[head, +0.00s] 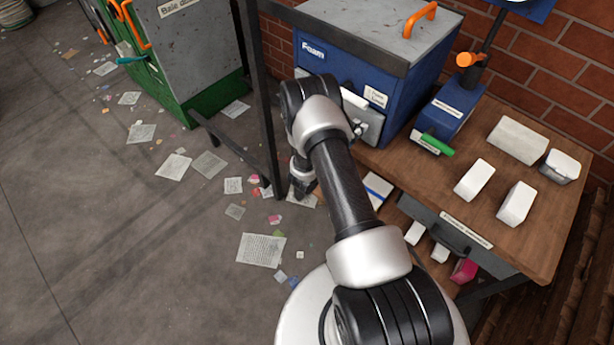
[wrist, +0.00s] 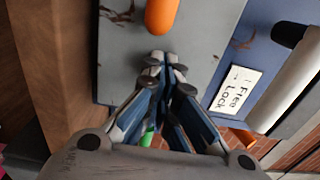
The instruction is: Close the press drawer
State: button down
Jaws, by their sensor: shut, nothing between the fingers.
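The press is a blue box (head: 338,72) labelled "Foam" with a grey lid, standing on the wooden bench in the head view. A grey panel (head: 371,128) shows low on its front, partly behind my arm; it looks like the drawer front, and I cannot tell how far it stands out. In the wrist view a grey panel (wrist: 195,35) with an orange handle (wrist: 162,12) fills the middle. My gripper (wrist: 165,58) is shut and empty in front of this panel, just below the handle; contact cannot be told. In the head view my arm mostly hides the gripper.
A "Free / Lock" label (wrist: 236,88) and a pale bar (wrist: 290,82) lie right of the panel. The bench (head: 420,170) holds white blocks (head: 474,180) and a blue device (head: 447,113) with a green handle. A grey bench drawer (head: 440,230) is below. Paper scraps litter the floor.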

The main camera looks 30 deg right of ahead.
jog(key=shift+w+d+r, duration=0.1)
jog(key=shift+d, duration=0.1)
dwell(0.3)
jog(key=shift+a, duration=0.1)
jog(key=shift+a, duration=0.2)
jog(key=p+v, duration=0.2)
jog(key=v, duration=1.1)
jog(key=shift+s+a, duration=0.2)
jog(key=shift+a, duration=0.05)
